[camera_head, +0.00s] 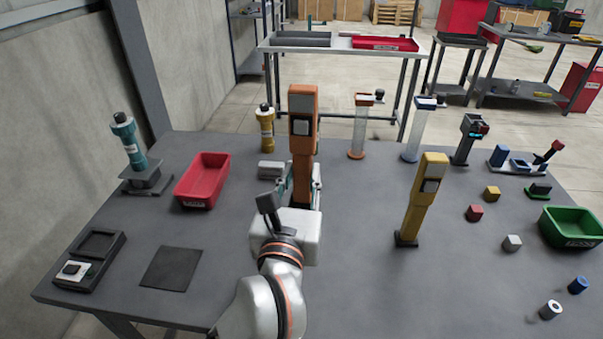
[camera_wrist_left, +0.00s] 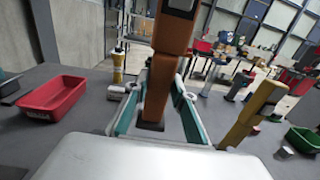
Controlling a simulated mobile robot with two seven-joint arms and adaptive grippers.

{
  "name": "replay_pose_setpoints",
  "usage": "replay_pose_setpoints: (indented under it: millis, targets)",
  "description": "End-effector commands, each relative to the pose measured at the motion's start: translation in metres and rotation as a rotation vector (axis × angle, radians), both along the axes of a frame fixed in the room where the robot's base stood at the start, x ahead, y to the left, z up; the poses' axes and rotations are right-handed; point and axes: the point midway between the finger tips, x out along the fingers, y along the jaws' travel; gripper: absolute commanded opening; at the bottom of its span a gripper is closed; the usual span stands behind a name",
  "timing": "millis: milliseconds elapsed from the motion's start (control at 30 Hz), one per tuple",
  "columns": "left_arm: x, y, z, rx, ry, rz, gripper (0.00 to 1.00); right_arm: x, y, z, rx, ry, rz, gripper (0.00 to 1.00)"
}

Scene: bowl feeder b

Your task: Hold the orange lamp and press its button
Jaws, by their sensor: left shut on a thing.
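My left gripper (camera_head: 301,185) is shut on the lamp's lower body, one finger on each side. In the left wrist view the orange lamp (camera_wrist_left: 168,70) rises between the fingers of my left gripper (camera_wrist_left: 160,105), above a dark base (camera_wrist_left: 150,126). The lamp's lower part is hidden behind the gripper in the head view. My right gripper is not in view.
A yellow lamp (camera_head: 422,200) stands to the right. A red bin (camera_head: 203,180) is at the left and a green bin (camera_head: 572,228) at the far right. Several small blocks lie on the right side. The table front between the dark mat (camera_head: 171,269) and them is mostly clear.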

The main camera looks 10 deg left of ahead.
Motion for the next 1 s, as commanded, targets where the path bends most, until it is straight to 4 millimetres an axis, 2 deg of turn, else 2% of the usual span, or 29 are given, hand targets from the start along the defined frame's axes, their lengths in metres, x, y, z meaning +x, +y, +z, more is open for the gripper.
replay_pose_setpoints:
  millis: [1000]
  targets:
    - [0.000, 0.000, -0.028, -0.001, -0.001, 0.000, 0.00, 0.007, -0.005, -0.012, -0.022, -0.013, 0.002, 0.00]
